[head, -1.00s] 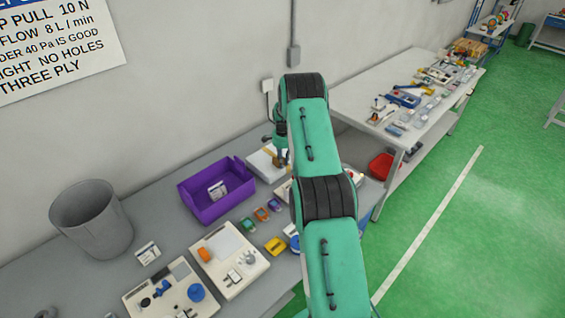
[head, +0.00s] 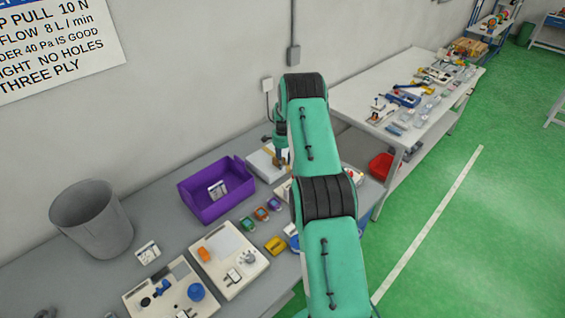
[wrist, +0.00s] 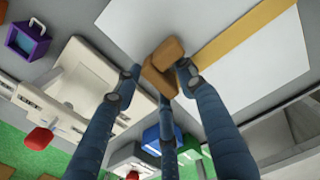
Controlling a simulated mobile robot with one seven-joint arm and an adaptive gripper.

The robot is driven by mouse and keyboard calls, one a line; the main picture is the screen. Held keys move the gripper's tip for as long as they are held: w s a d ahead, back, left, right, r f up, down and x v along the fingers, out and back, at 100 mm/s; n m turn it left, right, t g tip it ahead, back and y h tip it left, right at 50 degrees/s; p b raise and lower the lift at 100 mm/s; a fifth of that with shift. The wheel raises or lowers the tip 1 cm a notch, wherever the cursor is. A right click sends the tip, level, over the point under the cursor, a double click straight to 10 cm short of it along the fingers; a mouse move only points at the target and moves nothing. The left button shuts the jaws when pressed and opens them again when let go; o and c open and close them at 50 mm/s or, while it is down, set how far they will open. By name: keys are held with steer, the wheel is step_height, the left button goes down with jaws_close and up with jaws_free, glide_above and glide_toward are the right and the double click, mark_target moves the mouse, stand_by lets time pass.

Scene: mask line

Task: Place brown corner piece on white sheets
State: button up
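The brown corner piece (wrist: 160,70) sits between the blue fingers of my gripper (wrist: 160,72) in the wrist view. The fingers close around it from the sides and below. The white sheets (wrist: 140,25) lie behind it, with a tan strip (wrist: 240,38) running across them. In the head view my gripper (head: 281,158) is over the white sheets (head: 260,164) on the grey bench, partly hidden by my arm. Whether the piece touches the sheets is hard to tell.
A purple bin (head: 216,190) holding a white card stands just left of the sheets. Small coloured devices (head: 261,214) and beige fixture boards (head: 229,260) lie nearer. A grey bucket (head: 92,219) stands far left. A second table (head: 410,85) is to the right.

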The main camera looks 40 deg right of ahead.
step_height(320, 180, up, 12)
steer(key=b, duration=0.1)
stand_by(0.5)
steer(key=shift+r, duration=0.1)
stand_by(0.4)
